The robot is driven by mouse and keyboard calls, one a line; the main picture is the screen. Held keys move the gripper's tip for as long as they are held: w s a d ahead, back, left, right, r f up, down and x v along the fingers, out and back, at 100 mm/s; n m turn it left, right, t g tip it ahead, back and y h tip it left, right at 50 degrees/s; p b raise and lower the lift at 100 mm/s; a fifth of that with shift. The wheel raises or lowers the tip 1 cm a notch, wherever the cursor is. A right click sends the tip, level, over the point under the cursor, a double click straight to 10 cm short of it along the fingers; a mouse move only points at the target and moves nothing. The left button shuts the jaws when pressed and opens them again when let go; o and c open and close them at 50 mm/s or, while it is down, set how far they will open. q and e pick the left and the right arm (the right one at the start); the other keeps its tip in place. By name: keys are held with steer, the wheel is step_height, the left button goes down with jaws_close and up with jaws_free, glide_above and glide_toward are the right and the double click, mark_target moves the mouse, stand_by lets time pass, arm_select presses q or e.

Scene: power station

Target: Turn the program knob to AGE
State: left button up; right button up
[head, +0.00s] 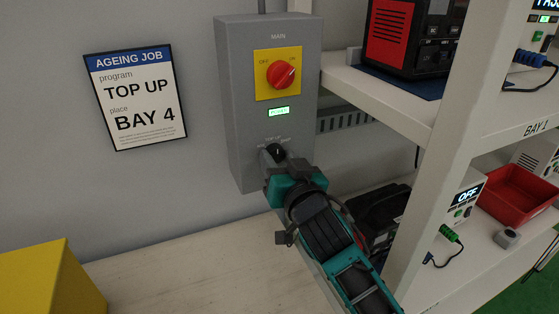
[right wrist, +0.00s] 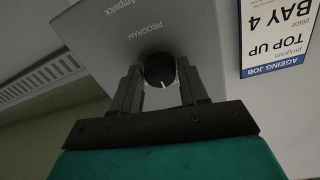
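The black program knob (head: 277,150) is on the lower front of the grey MAIN box (head: 240,120). Small labels arc above it, too small to read surely. The right wrist view shows the knob (right wrist: 160,70) with a white pointer line, under the word PROGRAM. My right gripper (head: 275,159) reaches up to the knob from below. In the right wrist view its two dark fingers (right wrist: 160,80) stand on either side of the knob, apart, with narrow gaps showing. My left gripper is not in view.
A red rotary switch (head: 281,75) on a yellow plate and a small green display (head: 278,112) sit above the knob. A wall sign (head: 135,98) reads TOP UP, BAY 4. A shelf post (head: 440,150) stands close to the right of my right arm.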

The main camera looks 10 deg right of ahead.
steer(key=c, duration=0.6)
steer(key=shift+n, duration=0.3)
steer(key=n, duration=0.4)
steer(key=shift+f, duration=0.1)
steer(key=shift+d+n+t+y, duration=0.1)
steer(key=shift+n+t+y, duration=0.25)
steer(key=shift+n, duration=2.45)
steer(key=o, duration=1)
steer(key=shift+s, duration=0.1)
